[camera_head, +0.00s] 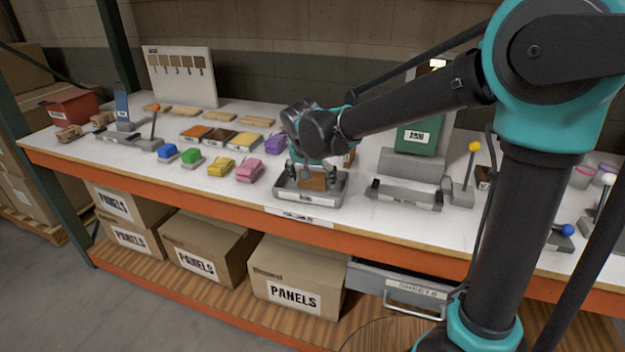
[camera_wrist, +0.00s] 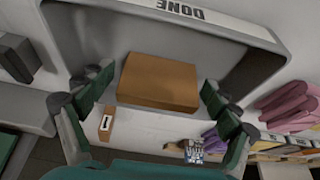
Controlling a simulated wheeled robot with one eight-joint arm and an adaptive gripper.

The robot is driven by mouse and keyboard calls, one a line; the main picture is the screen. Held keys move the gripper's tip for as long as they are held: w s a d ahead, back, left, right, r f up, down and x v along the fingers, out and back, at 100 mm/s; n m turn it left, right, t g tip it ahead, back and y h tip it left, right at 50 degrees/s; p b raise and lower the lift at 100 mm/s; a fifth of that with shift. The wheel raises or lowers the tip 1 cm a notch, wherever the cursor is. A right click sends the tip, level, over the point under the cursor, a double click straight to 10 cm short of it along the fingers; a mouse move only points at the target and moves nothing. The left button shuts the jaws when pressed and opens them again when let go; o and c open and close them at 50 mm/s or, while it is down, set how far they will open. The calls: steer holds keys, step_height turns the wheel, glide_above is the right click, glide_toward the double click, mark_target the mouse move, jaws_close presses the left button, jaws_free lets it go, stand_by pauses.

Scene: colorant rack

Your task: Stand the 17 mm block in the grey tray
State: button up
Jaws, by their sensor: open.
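The grey tray (camera_head: 318,201) sits near the front edge of the table. It fills the upper part of the wrist view (camera_wrist: 265,42), where its rim reads DONE. A brown block (camera_head: 313,182) is in the tray, its broad face toward the head camera; it also shows in the wrist view (camera_wrist: 158,82). No size mark on it is readable. My gripper (camera_head: 311,170) is low over the tray, with its open fingers on either side of the block. In the wrist view, gaps show between the fingers and the block.
A small marked wooden block (camera_wrist: 106,124) lies outside the tray. A grey fixture (camera_head: 405,194) and a yellow-knobbed lever (camera_head: 471,170) stand to the right. A drawer (camera_head: 400,288) is open below the table.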

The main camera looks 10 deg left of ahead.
steer(key=v, duration=1.2)
steer(key=shift+r, duration=0.2)
